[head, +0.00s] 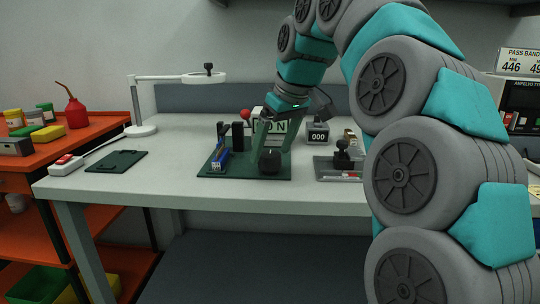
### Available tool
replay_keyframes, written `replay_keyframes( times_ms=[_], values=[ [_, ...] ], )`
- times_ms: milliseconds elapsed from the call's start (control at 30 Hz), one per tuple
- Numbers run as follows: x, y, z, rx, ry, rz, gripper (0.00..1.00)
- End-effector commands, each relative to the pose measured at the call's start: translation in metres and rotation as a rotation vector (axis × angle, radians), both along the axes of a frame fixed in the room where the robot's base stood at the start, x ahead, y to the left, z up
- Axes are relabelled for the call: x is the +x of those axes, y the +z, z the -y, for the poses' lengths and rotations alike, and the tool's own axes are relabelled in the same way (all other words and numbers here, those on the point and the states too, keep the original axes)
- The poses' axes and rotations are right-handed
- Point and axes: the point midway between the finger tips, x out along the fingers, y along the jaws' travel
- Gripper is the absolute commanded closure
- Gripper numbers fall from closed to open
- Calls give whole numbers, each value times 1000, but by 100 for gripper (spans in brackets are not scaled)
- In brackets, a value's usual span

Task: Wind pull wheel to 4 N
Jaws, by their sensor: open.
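A dark green base plate (217,171) stands on the pale bench near its middle. A dark round knob or wheel (270,161) stands at its front right; I cannot tell for sure that it is the pull wheel. A display panel (281,127) with green-toned lettering ending in "N" shows behind, partly hidden by my arm, so its full reading is unclear. My gripper (284,106) is open above the right part of the plate, behind and above the dark knob. Its fingertips are hard to make out against the fixture.
A red ball-topped lever (246,114), dark blocks (237,135) and a blue piece (220,160) crowd the plate. A counter reading "000" (318,134) and a grey fixture (339,169) stand to the right.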

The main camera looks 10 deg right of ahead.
Motion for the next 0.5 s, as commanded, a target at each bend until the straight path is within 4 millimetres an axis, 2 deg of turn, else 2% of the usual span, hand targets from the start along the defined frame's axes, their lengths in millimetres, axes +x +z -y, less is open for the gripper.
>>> replay_keyframes(
  times_ms=[100,367,500],
  values=[
    [7,-8,0,0,1,-2,9],
    [9,-9,0,0,1,1,9],
    [9,-9,0,0,1,1,23]
  ],
)
